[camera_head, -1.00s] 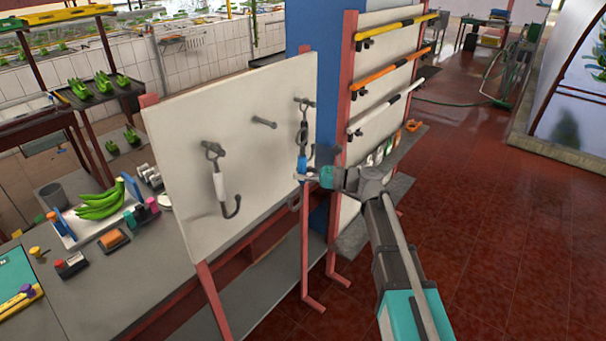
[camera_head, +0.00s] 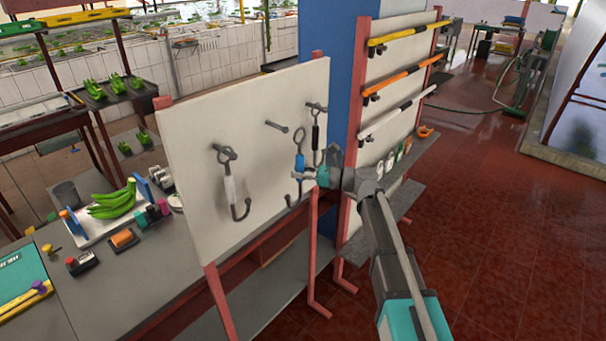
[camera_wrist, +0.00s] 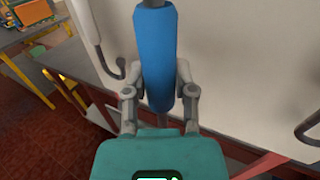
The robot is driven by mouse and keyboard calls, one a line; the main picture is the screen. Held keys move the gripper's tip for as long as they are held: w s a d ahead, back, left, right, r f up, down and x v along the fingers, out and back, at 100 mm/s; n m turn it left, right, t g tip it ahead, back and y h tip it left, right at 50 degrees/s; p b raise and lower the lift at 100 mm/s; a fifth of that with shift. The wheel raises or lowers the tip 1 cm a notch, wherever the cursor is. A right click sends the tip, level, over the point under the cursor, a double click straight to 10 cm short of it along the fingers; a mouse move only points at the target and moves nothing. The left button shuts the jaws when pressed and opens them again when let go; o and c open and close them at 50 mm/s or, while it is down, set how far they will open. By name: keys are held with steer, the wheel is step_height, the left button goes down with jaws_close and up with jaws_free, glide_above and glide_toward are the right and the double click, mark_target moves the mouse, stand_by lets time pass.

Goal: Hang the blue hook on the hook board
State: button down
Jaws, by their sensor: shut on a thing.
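The blue hook (camera_head: 299,167) is upright in front of the white hook board (camera_head: 190,140), with its ring at the top near the empty middle peg (camera_head: 277,127). I cannot tell whether the ring touches that peg. My gripper (camera_head: 297,175) is shut on the blue handle, which also shows large between the fingers in the wrist view (camera_wrist: 154,60). The hook's lower end is mostly hidden behind my gripper in the wrist view. A white hook (camera_head: 230,186) hangs on the left peg (camera_head: 224,153). A black hook (camera_head: 315,137) hangs on the right peg (camera_head: 316,107).
A grey table (camera_head: 110,285) with bananas (camera_head: 112,204) in a tray stands left of the board. A blue pillar (camera_head: 342,80) and a red-framed rack (camera_head: 365,140) with coloured bars stand right of it. Open red floor (camera_head: 500,230) lies on the right.

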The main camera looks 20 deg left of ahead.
steer(key=shift+w+a, duration=0.25)
steer(key=shift+a, duration=0.35)
steer(key=shift+w+a, duration=0.4)
steer(key=shift+a, duration=0.6)
steer(key=shift+w+a, duration=0.4)
steer(key=shift+a, duration=0.55)
steer(key=shift+w+a, duration=0.4)
steer(key=shift+a, duration=0.6)
stand_by(4.5)
